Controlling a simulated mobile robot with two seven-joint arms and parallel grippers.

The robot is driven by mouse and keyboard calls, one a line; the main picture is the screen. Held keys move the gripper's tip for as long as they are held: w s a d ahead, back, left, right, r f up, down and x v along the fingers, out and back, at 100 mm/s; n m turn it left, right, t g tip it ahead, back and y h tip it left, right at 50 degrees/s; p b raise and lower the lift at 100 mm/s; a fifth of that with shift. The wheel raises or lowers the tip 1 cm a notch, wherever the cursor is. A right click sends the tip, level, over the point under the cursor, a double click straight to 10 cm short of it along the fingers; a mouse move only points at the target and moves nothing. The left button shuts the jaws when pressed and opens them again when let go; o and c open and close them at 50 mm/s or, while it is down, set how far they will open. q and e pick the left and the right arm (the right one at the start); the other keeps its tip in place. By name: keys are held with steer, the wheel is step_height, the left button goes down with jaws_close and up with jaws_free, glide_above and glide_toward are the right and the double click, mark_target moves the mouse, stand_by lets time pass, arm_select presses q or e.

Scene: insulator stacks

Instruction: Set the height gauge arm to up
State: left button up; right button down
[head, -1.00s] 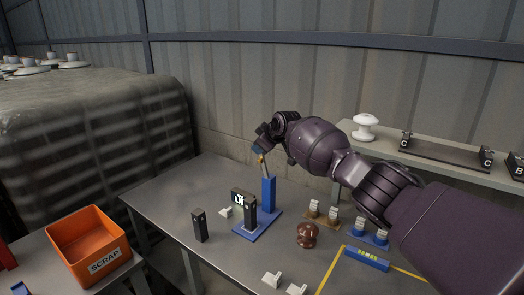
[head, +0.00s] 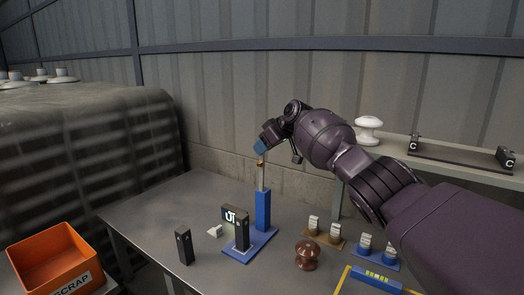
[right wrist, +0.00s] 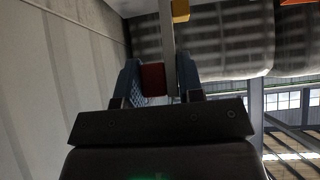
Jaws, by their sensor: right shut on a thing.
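The height gauge has a blue base (head: 250,243) on the grey table and a blue post (head: 263,211). Its thin silver arm (head: 262,178) rises from the post top, nearly upright, with a small gold piece (head: 260,162) near its upper end. My right gripper (head: 260,149) is at the arm's top end. In the right wrist view, the gripper's blue fingers (right wrist: 158,82) are shut on the arm's end, with a red block (right wrist: 153,78) between them beside the silver bar (right wrist: 167,38); a yellow piece (right wrist: 180,10) shows further along. My left gripper is not in view.
A dark upright block (head: 184,246) stands left of the gauge, by a small white piece (head: 215,231). A brown insulator (head: 307,255) and stands with small white-topped parts (head: 313,226) are to the right. An orange scrap bin (head: 48,259) is at lower left.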

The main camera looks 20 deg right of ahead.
steer(key=shift+d, duration=0.15)
steer(key=c, duration=1)
jaws_free()
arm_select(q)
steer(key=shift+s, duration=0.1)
arm_select(e)
steer(key=shift+o, duration=0.2)
steer(key=shift+r, duration=0.1)
steer(key=shift+s+d+r, duration=0.1)
steer(key=shift+r, duration=0.15)
arm_select(q)
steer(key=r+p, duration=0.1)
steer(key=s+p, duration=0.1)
steer(key=p, duration=0.1)
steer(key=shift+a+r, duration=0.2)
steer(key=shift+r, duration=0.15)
arm_select(e)
steer(key=v, duration=1)
